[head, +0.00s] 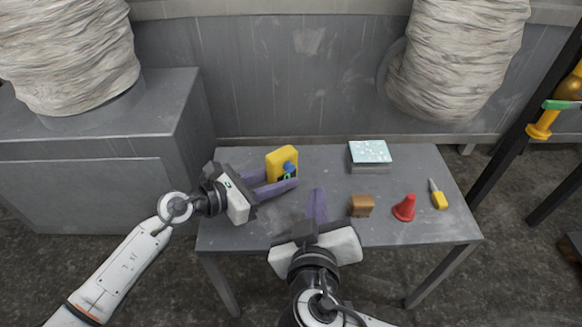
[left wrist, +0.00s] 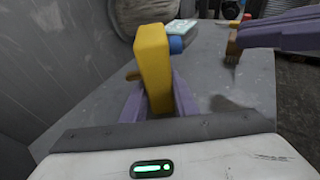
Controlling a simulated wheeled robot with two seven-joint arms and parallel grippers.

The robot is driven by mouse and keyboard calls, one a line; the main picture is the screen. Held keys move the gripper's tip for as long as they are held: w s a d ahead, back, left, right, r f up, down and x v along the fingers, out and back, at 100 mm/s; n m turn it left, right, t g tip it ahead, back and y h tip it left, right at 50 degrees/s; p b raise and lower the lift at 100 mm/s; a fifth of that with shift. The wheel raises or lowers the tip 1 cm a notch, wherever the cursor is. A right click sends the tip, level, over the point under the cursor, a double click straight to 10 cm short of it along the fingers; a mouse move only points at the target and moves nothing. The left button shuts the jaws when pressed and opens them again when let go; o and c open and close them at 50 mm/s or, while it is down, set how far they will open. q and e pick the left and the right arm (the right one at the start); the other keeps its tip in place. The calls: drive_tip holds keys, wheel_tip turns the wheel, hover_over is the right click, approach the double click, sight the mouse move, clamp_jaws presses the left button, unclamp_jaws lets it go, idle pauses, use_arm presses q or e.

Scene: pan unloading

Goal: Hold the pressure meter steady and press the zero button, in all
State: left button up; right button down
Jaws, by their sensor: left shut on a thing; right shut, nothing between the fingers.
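The pressure meter is a yellow box (head: 280,161) with a blue part on its right side, standing at the left back of the grey table. My left gripper (head: 277,179), with purple fingers, is shut on the meter near its lower part. In the left wrist view the meter (left wrist: 153,68) stands upright between the fingers, and its blue part (left wrist: 176,45) points right. The zero button cannot be made out for certain. My right gripper (head: 317,205) is shut and empty, right of and in front of the meter, apart from it.
A grey wall stands behind. Clear tabletop lies between the meter and the square.

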use_arm(q)
drive_tip(key=o, duration=0.9)
drive_tip(key=shift+c, duration=0.2)
